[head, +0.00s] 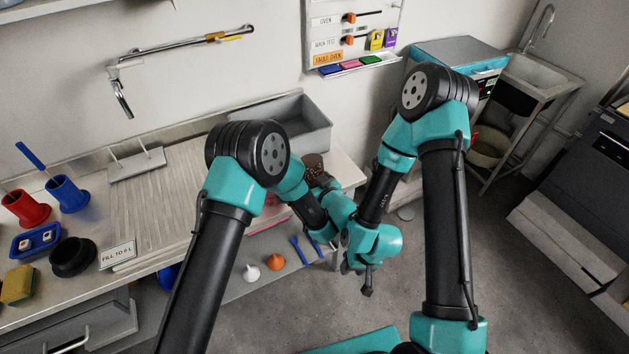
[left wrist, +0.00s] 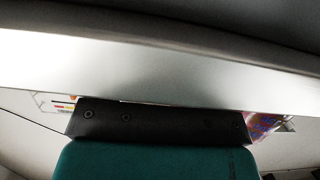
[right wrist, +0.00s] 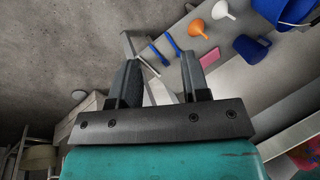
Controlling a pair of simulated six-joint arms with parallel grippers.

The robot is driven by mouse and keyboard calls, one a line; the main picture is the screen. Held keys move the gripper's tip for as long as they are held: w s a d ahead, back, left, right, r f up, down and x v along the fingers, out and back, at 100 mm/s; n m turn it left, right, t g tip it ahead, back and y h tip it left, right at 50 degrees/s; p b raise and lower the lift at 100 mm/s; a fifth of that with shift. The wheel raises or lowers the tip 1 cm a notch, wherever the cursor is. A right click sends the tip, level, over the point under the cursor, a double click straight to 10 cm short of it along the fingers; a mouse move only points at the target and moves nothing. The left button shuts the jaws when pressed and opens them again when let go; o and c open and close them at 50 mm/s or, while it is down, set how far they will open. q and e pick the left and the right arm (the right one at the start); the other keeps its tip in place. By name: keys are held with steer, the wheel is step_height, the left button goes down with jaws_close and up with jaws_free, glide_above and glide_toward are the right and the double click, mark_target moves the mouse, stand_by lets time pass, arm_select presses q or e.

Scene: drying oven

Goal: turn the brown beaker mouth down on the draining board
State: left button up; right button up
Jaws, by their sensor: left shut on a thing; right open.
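The brown beaker (head: 313,161) shows only in part in the head view, at the right end of the bench, beside the grey basin. My left gripper (head: 322,181) is at it and shut on it, though my own arm covers much of the grip. In the left wrist view a broad pale band hides the fingers and the beaker. How the beaker's mouth points cannot be told. The ribbed draining board (head: 160,205) lies on the bench left of my left arm, its visible part bare. My right gripper (head: 366,283) is open and empty above the floor; its apart fingers show in the right wrist view (right wrist: 160,78).
A grey basin (head: 300,130) stands behind my left arm. A swing tap (head: 180,48) is above. White (head: 251,272) and orange (head: 275,262) funnels lie on the lower shelf.

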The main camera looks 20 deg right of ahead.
arm_select(q)
steer(key=o, duration=1)
steer(key=shift+o, duration=0.2)
steer(key=shift+s, duration=0.15)
